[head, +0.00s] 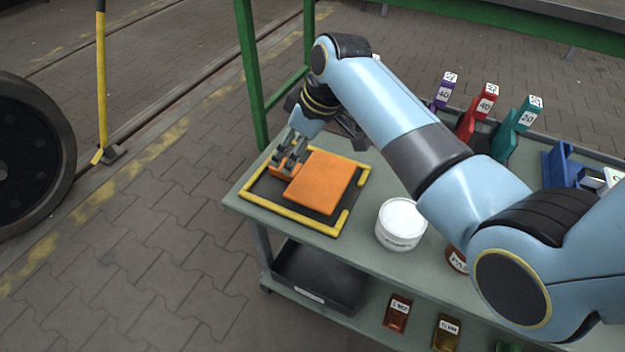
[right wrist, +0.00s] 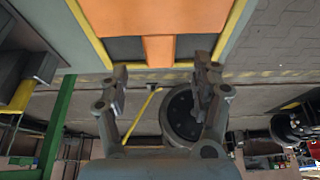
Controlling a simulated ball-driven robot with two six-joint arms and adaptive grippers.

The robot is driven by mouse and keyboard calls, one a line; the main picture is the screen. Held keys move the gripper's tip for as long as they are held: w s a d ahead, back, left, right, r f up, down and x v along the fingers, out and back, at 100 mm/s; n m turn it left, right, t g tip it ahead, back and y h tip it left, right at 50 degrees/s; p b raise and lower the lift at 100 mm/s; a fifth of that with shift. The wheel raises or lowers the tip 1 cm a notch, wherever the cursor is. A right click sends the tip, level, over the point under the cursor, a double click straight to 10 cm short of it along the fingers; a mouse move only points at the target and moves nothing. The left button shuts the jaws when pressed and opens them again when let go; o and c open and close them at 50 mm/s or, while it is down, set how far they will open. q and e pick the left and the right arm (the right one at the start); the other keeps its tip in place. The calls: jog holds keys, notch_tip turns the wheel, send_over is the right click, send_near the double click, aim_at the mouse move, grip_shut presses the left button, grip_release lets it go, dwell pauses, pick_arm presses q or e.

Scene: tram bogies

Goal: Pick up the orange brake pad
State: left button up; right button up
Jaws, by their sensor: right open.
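The orange brake pad (head: 320,183) lies flat on a dark mat with a yellow border (head: 330,229), on the grey-green cart top. It is a square block with a narrow tab at one side. My right gripper (head: 285,164) is at that tab, at the pad's left side. In the right wrist view, the pad (right wrist: 155,15) fills the top middle. There my right gripper (right wrist: 160,76) is open, with one finger to each side of the tab's line and nothing between the tips but the tab's end. My left gripper is out of view.
A white tub (head: 401,225) stands right of the mat, beneath my right forearm. Purple (head: 441,92), red (head: 485,105) and teal (head: 525,115) numbered holders stand at the cart's back. A green post (head: 251,75) rises behind the mat. A black tray (head: 315,276) sits on the lower shelf.

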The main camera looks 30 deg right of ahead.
jog(key=shift+w+a+f, duration=0.1)
jog(key=shift+f, duration=0.25)
jog(key=b+x, duration=0.2)
jog(key=x, duration=0.2)
jog(key=shift+w+f+b, duration=0.15)
jog(key=shift+f+b, duration=0.2)
jog(key=shift+a, duration=0.1)
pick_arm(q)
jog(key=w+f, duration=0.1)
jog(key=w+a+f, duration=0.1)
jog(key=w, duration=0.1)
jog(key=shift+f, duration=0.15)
pick_arm(e)
jog(key=shift+r, duration=0.1)
grip_shut()
